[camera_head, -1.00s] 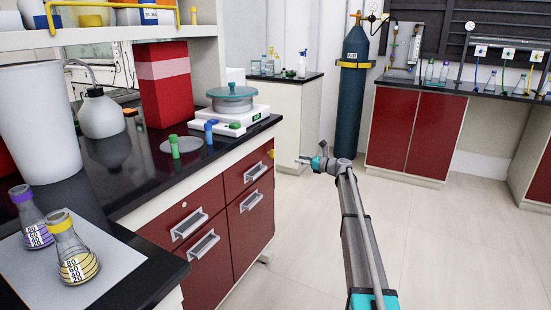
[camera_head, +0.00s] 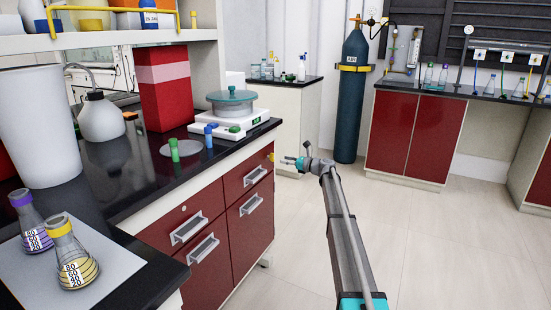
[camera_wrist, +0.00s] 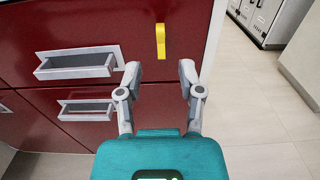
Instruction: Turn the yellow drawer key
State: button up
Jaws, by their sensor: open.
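The yellow drawer key (camera_wrist: 160,42) stands upright on the upper right part of a red drawer front in the wrist view. In the head view it is a small yellow spot (camera_head: 272,157) at the cabinet's right edge. My gripper (camera_wrist: 160,72) is open and empty, its two fingers spread to either side below the key. The fingertips look lower than the key in the wrist view, and the gap in depth cannot be told. In the head view my gripper (camera_head: 296,160) is just right of the key, apart from it.
Grey drawer handles (camera_wrist: 78,64) stick out left of the key. The black bench top (camera_head: 140,185) above holds a balance (camera_head: 230,120), green and blue vials and a red box (camera_head: 163,85). The floor (camera_head: 440,240) to the right is clear.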

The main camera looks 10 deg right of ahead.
aim_at(273, 157)
jog(key=shift+x, duration=3.45)
